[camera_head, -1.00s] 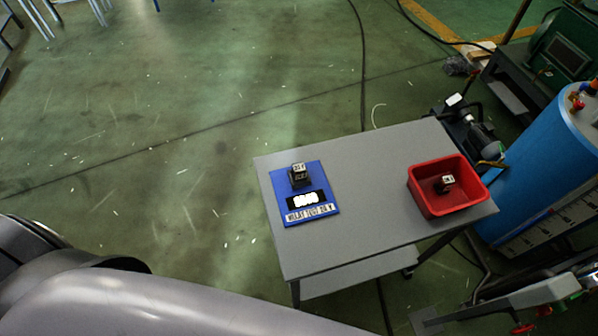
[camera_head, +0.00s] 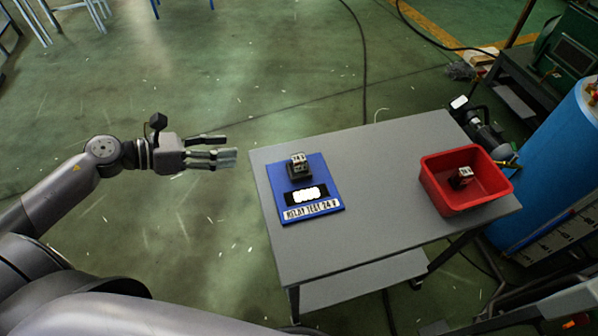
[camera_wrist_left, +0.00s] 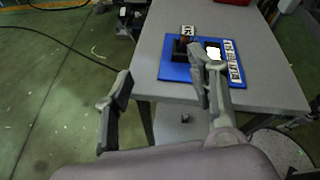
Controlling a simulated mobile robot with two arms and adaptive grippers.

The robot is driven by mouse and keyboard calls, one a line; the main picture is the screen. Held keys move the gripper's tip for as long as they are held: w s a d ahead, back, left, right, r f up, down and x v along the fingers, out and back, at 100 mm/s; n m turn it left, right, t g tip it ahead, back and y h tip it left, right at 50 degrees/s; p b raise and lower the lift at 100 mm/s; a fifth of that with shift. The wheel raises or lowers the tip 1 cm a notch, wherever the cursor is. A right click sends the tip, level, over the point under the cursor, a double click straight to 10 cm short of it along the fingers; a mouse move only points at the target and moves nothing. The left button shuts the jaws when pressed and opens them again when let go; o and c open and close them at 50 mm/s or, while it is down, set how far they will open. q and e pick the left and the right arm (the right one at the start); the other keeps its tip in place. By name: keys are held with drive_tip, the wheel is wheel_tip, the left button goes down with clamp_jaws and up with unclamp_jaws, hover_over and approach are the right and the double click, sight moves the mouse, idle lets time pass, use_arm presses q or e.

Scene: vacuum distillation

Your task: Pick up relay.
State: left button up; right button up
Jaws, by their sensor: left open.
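A relay (camera_head: 298,160) with a pale "24 V" label sits on a dark socket on the blue relay test board (camera_head: 325,174), at the left of the grey table. Another relay (camera_head: 463,176) lies in the red bin (camera_head: 440,198) at the right. My left gripper (camera_head: 230,150) is open and empty, left of the table edge and the board. My right gripper does not show.
The grey table (camera_head: 385,160) is clear between board and bin. A blue cylinder (camera_head: 560,150) and machinery stand close to its right side. Green floor lies open to the left. A lower shelf (camera_head: 360,278) is under the table.

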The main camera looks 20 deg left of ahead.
use_arm(q)
drive_tip(key=s+d+r+m+g, duration=0.1)
drive_tip(key=s+d+m+g, duration=0.1)
drive_tip(key=d+m, duration=0.15)
drive_tip(key=p, duration=0.2)
approach(294, 159)
drive_tip(key=shift+m, duration=0.25)
drive_tip(key=x, duration=0.6)
drive_tip(key=shift+s+f, duration=0.1)
drive_tip(key=shift+w+d+f, duration=0.15)
drive_tip(key=shift+w+d, duration=0.15)
drive_tip(key=shift+d, duration=0.05)
drive_tip(key=p+x, duration=0.1)
drive_tip(key=x, duration=0.2)
drive_tip(key=shift+w+d+f+p, duration=0.1)
drive_tip(key=shift+w+d+p, duration=0.1)
drive_tip(key=shift+w+p, duration=0.1)
drive_tip(key=shift+w+d+f, duration=0.1)
drive_tip(key=shift+d+f, duration=0.15)
drive_tip(key=shift+d, duration=0.05)
clamp_jaws()
